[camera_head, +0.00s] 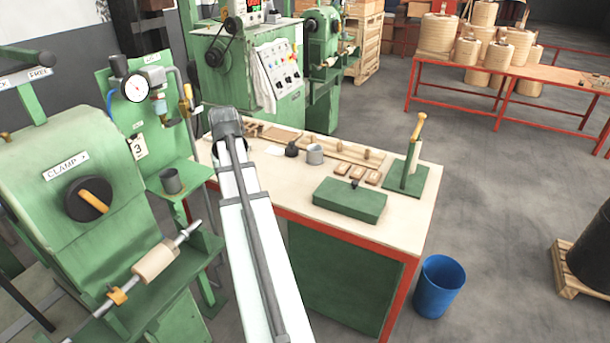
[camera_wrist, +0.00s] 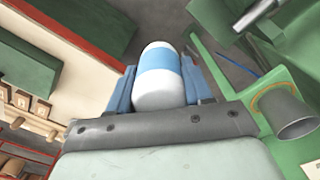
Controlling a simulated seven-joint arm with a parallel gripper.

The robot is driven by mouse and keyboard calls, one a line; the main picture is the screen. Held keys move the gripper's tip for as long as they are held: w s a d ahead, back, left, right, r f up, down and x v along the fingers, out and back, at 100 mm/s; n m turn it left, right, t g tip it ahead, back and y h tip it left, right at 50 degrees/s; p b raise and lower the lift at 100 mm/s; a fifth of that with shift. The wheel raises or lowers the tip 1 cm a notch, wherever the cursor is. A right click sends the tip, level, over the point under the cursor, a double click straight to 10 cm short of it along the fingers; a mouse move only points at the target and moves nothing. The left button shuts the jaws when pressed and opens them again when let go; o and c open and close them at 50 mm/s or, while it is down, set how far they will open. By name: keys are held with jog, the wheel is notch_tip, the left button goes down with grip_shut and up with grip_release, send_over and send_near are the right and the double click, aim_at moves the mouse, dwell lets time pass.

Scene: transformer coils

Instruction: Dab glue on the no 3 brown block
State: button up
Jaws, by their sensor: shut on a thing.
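My gripper (camera_wrist: 160,82) is shut on a white rounded cylinder with a light blue band (camera_wrist: 160,62), which looks like a glue bottle. Its blue fingers press on both sides. In the head view my arm hides the gripper and the bottle. Three small brown blocks lie in a row on the workbench (camera_head: 408,215): a left one (camera_head: 342,169), a middle one (camera_head: 357,173) and a right one (camera_head: 374,177). Brown blocks also show at the left edge of the wrist view (camera_wrist: 20,100). Their numbers are too small to read. The bottle is apart from them.
A green box (camera_head: 349,200) lies in front of the blocks, and a green stand with a wooden-handled lever (camera_head: 411,160) is to their right. A grey cup (camera_head: 314,154) and dark pot (camera_head: 292,149) stand behind. A green machine (camera_head: 60,200) with a cup shelf (camera_head: 180,172) is left.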

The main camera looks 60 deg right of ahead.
jog(key=s+d+m, duration=0.2)
jog(key=s+d, duration=0.3)
jog(key=d, duration=0.8)
jog(key=s+d+m, duration=0.1)
jog(key=s+d, duration=0.4)
jog(key=d, duration=0.8)
jog(key=s+d+f+m, duration=0.2)
jog(key=s+d+m, duration=0.1)
jog(key=s+d, duration=1.7)
jog(key=shift+w+f, duration=0.15)
jog(key=shift+f, duration=1.15)
jog(key=shift+w+f, duration=0.1)
jog(key=shift+f, duration=1.2)
jog(key=shift+f, duration=0.35)
notch_tip(320, 180, up, 5)
jog(key=shift+w, duration=0.1)
